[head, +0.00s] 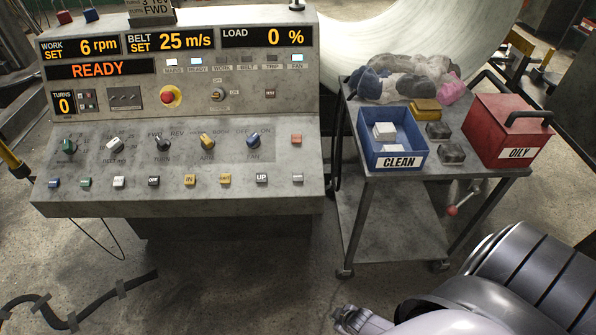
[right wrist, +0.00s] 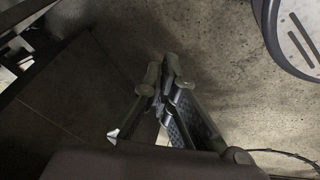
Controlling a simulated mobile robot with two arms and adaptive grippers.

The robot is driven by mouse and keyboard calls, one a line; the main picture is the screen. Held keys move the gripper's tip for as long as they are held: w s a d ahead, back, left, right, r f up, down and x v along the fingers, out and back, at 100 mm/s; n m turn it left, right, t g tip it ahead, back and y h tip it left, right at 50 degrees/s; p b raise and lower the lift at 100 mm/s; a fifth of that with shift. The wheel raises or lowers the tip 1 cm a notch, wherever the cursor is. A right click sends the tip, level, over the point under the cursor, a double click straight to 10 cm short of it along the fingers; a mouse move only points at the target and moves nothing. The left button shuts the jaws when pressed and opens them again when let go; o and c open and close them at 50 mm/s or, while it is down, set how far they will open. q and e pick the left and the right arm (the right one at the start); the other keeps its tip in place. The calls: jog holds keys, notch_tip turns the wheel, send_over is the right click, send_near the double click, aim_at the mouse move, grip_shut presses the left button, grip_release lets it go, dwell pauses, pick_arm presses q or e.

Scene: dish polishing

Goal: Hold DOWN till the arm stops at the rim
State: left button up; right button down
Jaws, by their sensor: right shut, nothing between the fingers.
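The grey control console (head: 180,195) fills the left of the head view. Along its front edge is a row of buttons. My left gripper is not in view.
A grey cart (head: 400,220) stands right of the console. It carries a blue CLEAN bin (head: 370,150), a red OILY box (head: 510,130), rags (head: 410,78) and small blocks. A dark cable (head: 60,320) lies on the floor at lower left. The displays read READY and LOAD 0 %.

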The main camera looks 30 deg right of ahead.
aim_at(298, 177)
jog(key=w+d+r+n+t+p, duration=0.2)
jog(key=w+d+r, duration=0.1)
jog(key=w+r, duration=0.8)
jog(key=w+d+r+n+t+p, duration=0.2)
jog(key=w+d+r+t, duration=0.1)
jog(key=w+r, duration=0.75)
pick_arm(q)
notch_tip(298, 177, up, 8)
jog(key=p, duration=0.3)
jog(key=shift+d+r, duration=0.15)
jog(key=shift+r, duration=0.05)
pick_arm(e)
jog(key=w+r+n+t, duration=0.1)
jog(key=w+r, duration=0.4)
jog(key=r, duration=0.5)
jog(key=w+r+n+t, duration=0.2)
jog(key=w+r, duration=0.2)
jog(key=r, duration=0.7)
jog(key=shift+w+a+r+n+y, duration=0.2)
jog(key=shift+w+a+n+y, duration=0.1)
jog(key=shift+w+a+y, duration=0.1)
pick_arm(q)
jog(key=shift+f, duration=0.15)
pick_arm(e)
jog(key=shift+f, duration=0.15)
